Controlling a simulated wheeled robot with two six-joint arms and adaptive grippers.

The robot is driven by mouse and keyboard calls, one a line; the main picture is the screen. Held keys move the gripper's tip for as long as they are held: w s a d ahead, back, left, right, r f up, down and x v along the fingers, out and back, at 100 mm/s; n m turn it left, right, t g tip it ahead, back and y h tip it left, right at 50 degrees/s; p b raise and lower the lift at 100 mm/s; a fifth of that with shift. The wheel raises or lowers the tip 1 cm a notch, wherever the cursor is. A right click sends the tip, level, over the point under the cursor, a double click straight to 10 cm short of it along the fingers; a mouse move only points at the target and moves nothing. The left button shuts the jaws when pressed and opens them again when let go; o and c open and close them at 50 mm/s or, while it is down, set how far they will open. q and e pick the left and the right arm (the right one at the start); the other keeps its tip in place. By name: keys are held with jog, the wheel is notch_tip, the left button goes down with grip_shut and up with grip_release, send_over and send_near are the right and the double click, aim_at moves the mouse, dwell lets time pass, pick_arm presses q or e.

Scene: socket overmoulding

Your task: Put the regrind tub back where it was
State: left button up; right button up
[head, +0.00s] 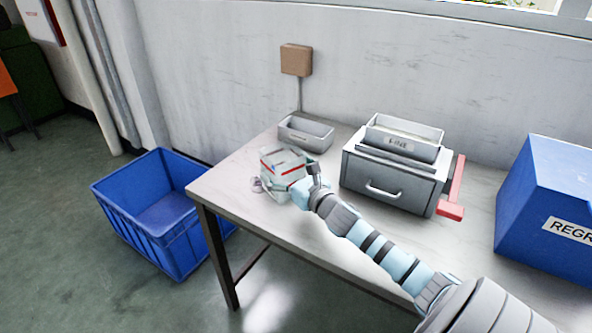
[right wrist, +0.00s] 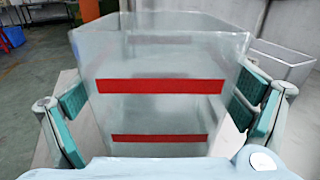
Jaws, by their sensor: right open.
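A clear tub with red stripes (head: 280,163), which I take to be the regrind tub, stands upright near the left end of the table (head: 232,182). The tub also fills the middle of the right wrist view (right wrist: 158,62). My right gripper (head: 286,180) is open around it, one finger on each side; in the right wrist view its teal pads flank the walls. I cannot tell whether the pads touch the walls. My left gripper is not in view.
A small grey open tray (head: 306,133) stands just behind the tub. A grey machine with a drawer and hopper (head: 385,182) and red handle stands to the right. A blue box labelled REGR (head: 545,195) is at far right. An open blue crate (head: 150,235) sits on the floor at left.

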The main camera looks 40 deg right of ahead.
aim_at(293, 177)
jog(key=s, duration=0.4)
jog(key=s+b, duration=0.1)
jog(key=s, duration=0.1)
jog(key=shift+a+f, duration=0.15)
jog(key=shift+a, duration=0.15)
jog(key=s, duration=0.1)
jog(key=s+p, duration=0.1)
jog(key=s, duration=0.3)
jog(key=shift+a+r, duration=0.25)
jog(key=shift+s, duration=0.3)
